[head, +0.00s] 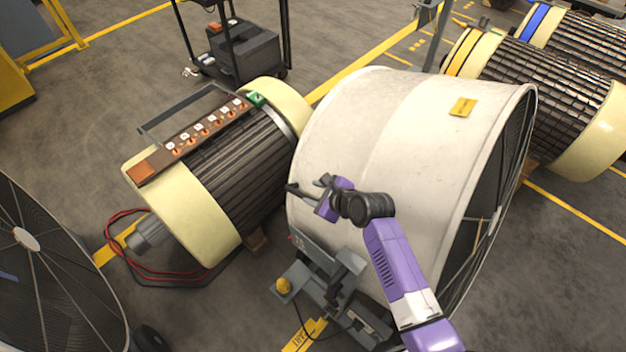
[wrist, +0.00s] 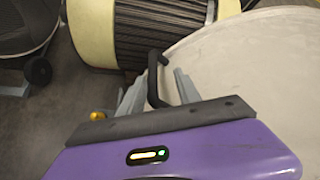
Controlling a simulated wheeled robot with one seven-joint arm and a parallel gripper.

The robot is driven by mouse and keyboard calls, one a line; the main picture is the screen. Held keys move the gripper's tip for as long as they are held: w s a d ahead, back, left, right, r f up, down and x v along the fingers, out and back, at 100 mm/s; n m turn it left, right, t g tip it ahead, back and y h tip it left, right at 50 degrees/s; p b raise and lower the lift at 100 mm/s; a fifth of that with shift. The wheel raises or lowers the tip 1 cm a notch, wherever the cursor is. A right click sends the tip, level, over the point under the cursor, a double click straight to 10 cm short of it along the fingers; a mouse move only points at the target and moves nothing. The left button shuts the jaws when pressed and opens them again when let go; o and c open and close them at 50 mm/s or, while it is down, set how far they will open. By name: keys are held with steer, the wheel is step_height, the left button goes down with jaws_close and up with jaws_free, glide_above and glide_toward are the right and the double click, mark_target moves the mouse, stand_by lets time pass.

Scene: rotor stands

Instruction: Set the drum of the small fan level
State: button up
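A big off-white fan drum (head: 400,140) with a dark grille on its right end fills the middle of the head view. It also shows at the right of the wrist view (wrist: 250,65). I cannot tell how far its axis is off level. My gripper (head: 306,186) is at the drum's left edge. In the wrist view my gripper (wrist: 160,75) has its grey fingers apart, with a bent black handle (wrist: 153,80) between them. Gaps show beside the handle, so the fingers do not appear closed on it. The handle's far end is at the drum's edge.
A cream-ended rotor (head: 250,165) stands close left of the drum. A grey bracket with a yellow knob (head: 284,286) is below my gripper. Another fan (head: 40,270) is at the left edge, with red cables (head: 125,245) near it. More rotors (head: 540,90) are at the right.

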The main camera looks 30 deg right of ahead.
mark_target(305, 196)
steer(key=shift+s+a+f+m+g, duration=0.15)
steer(key=shift+s+f+m, duration=0.1)
steer(key=shift+m, duration=0.35)
steer(key=shift+s+a+f+m+g, duration=0.1)
steer(key=shift+s+f+m+g, duration=0.1)
steer(key=shift+m, duration=0.4)
steer(key=shift+b+x, duration=0.45)
steer(key=shift+x, duration=3.4)
steer(key=shift+c, duration=0.2)
jaws_close()
